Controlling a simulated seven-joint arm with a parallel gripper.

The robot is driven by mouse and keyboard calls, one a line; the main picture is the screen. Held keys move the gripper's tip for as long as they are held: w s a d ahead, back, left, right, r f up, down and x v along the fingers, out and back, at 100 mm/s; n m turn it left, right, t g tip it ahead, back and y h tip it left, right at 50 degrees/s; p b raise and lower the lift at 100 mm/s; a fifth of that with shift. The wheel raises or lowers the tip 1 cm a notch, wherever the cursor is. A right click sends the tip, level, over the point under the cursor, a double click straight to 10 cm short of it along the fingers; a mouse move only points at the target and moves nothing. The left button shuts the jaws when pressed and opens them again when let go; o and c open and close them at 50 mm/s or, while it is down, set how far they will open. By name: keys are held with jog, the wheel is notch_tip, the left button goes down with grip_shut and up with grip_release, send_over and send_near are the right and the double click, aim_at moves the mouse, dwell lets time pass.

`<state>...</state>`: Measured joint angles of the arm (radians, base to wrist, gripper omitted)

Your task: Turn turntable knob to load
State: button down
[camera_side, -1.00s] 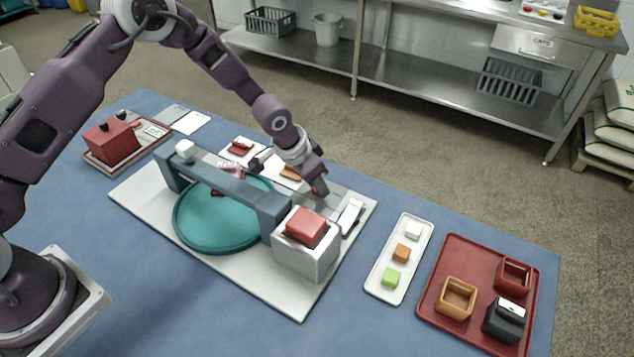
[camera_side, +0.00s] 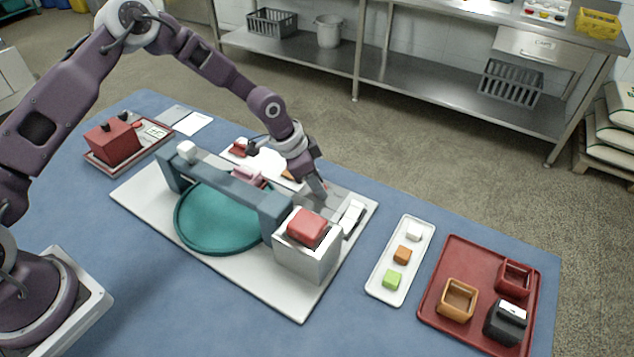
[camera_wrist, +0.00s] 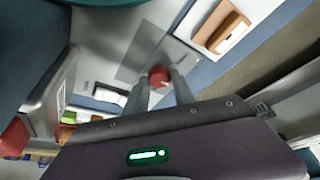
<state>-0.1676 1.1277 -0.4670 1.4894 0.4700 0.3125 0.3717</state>
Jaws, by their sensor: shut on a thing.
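The teal turntable (camera_side: 215,218) lies flat on a white base board (camera_side: 150,225), with a blue-grey bridge (camera_side: 225,178) across it. In the wrist view a small round red knob (camera_wrist: 158,76) with a pale mark sits on a grey plate (camera_wrist: 140,58). My gripper (camera_wrist: 160,84) has a finger on each side of the knob and is shut on it. In the side view my gripper (camera_side: 317,192) reaches down to the plate behind the white box (camera_side: 308,258), and the knob is hidden there. I cannot read any load label.
A red block (camera_side: 307,228) sits on the white box. A white tray (camera_side: 374,285) with small coloured cubes and a red tray (camera_side: 436,268) with open cups stand to the right. A red box (camera_side: 112,142) stands far left. The blue table is clear in front.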

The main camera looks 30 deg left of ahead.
jog(key=c, duration=1.1)
grip_release()
jog(key=shift+o, duration=0.2)
jog(key=v, duration=0.7)
